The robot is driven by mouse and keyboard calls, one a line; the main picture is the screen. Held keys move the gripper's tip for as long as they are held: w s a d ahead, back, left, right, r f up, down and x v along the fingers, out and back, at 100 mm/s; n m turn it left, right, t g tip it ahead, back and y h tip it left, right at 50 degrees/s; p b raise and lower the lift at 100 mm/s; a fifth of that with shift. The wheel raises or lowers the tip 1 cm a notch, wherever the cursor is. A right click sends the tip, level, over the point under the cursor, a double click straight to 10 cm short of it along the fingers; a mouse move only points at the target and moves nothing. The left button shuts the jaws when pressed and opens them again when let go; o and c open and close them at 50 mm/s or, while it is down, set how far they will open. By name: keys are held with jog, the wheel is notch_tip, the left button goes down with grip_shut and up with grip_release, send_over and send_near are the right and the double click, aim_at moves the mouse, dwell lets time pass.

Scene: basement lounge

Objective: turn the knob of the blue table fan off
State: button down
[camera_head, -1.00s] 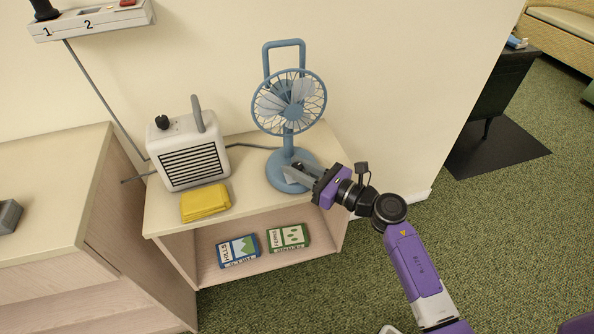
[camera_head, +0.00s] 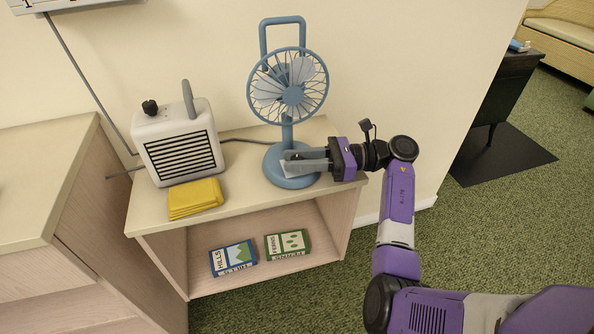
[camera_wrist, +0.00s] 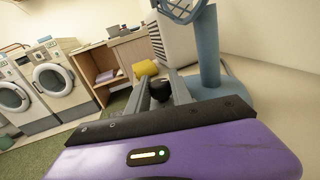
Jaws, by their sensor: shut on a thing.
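The blue table fan (camera_head: 289,92) stands upright on the right part of the low shelf unit's top. Its blue post and round base also show in the wrist view (camera_wrist: 207,55). My gripper (camera_head: 287,163) reaches in from the right, level, with its grey fingers at the fan's base. In the wrist view the fingers (camera_wrist: 162,85) close around a small dark knob (camera_wrist: 160,92) beside the post. In the head view the fingers hide the knob. Its exact setting cannot be read.
A white heater (camera_head: 180,145) with a black knob stands left of the fan. A folded yellow cloth (camera_head: 195,198) lies in front of it. Two boxes, blue (camera_head: 233,257) and green (camera_head: 287,245), lie on the lower shelf. A wooden cabinet (camera_head: 62,190) stands at the left.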

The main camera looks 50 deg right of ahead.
jog(key=shift+f+n+g+y+b, duration=0.15)
jog(key=shift+n+g+y+b, duration=0.65)
jog(key=shift+g+b, duration=0.3)
jog(key=shift+a+b, duration=0.1)
jog(key=shift+b, duration=0.2)
jog(key=c, duration=1.1)
grip_release()
jog(key=shift+c, duration=0.2)
jog(key=shift+v, duration=3.95)
jog(key=shift+w, duration=0.1)
